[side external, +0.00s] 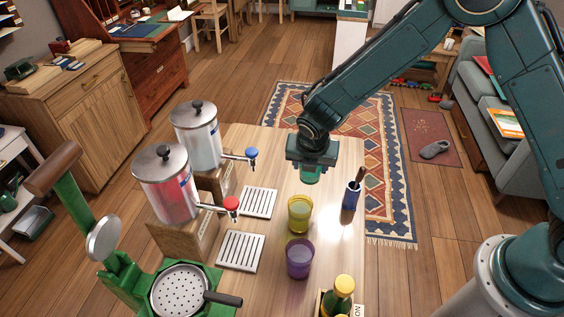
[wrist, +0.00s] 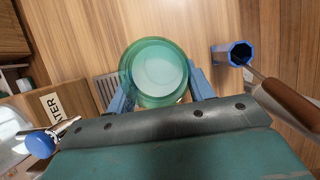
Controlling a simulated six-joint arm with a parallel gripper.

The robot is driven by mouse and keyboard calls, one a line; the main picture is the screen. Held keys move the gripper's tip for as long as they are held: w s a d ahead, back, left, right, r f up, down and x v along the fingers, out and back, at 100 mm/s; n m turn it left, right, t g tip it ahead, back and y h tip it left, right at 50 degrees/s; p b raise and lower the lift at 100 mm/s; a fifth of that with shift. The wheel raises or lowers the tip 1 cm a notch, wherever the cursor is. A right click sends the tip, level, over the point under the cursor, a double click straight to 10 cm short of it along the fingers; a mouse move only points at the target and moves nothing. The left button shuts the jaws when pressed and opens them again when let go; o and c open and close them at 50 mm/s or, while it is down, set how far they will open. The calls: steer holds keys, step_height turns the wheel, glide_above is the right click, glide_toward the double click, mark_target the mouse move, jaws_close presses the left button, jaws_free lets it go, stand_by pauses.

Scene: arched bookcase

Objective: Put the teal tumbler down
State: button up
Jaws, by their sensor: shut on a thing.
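The teal tumbler (wrist: 158,70) is upright between the blue fingers of my gripper (wrist: 162,92) in the wrist view, with a pale round surface inside it. In the side view my gripper (side external: 311,165) points down over the far half of the wooden table (side external: 265,290). Only the lower part of the teal tumbler (side external: 309,177) shows there, below the jaws. I cannot tell whether its base touches the table. A yellow tumbler (side external: 300,214) and a purple tumbler (side external: 299,258) stand nearer the camera.
A blue holder (side external: 351,198) with a brown-handled tool stands right of my gripper. Left are two dispensers with a blue tap (side external: 251,153) and a red tap (side external: 231,203), and slatted trays (side external: 260,203). A bottle (side external: 339,295) and green press (side external: 128,275) are at the front.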

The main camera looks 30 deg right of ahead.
mark_target(309, 176)
steer(key=shift+f, duration=1.95)
steer(key=shift+f, duration=0.1)
steer(key=shift+f, duration=1.8)
steer(key=shift+f, duration=0.1)
steer(key=o, duration=1.2)
steer(key=shift+v, duration=6.1)
